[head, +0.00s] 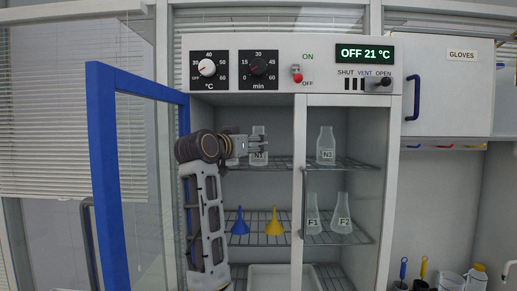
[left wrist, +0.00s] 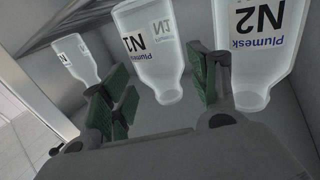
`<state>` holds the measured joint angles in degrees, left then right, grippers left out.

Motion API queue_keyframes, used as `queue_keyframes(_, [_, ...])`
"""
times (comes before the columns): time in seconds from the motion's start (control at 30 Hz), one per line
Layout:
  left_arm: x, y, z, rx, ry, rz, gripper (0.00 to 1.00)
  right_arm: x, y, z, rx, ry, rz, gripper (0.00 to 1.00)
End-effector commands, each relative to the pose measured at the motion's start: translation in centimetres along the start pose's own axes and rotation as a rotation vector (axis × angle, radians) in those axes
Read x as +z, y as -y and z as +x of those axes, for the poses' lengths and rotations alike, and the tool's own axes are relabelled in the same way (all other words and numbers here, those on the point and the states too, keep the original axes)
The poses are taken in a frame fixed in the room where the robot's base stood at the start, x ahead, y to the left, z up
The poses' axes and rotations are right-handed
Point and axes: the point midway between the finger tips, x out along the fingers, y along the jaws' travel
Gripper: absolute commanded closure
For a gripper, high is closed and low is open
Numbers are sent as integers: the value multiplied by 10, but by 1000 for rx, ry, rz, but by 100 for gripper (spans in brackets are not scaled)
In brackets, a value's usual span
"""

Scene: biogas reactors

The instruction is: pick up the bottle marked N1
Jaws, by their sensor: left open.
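The bottle marked N1 (head: 258,133) stands on the upper wire shelf of the open cabinet, partly hidden by my left gripper. In the left wrist view the N1 bottle (left wrist: 158,70) is clear and seen between my fingers. My left gripper (head: 260,143) is reached in at the upper shelf, in front of N1. Its green-padded fingers (left wrist: 165,88) are open, one to each side of N1. I cannot tell whether either finger touches it. My right gripper is not in view.
A bottle marked N2 (left wrist: 255,50) stands close beside my right-hand finger in the wrist view. Another bottle (left wrist: 77,58) is to the left. N3 (head: 326,143) stands right of the cabinet's middle post (head: 299,190). The blue-framed door (head: 107,190) stands open at left.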

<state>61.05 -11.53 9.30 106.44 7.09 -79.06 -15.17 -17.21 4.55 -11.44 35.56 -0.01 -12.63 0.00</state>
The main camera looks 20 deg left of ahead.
Motion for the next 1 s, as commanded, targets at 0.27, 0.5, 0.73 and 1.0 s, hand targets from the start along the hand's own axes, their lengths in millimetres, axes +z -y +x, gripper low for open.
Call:
queue_keyframes(0.27, [-2, 0, 22, 1, 1, -1, 40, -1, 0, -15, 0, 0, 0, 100])
queue_keyframes(0.5, [-1, 0, 39, -1, 0, -1, 40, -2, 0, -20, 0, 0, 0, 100])
queue_keyframes(0.73, [0, 0, 40, -1, -1, 0, 40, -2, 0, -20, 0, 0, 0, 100])
queue_keyframes(1.0, [0, 0, 40, -1, -1, 0, 40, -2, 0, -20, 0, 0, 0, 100])
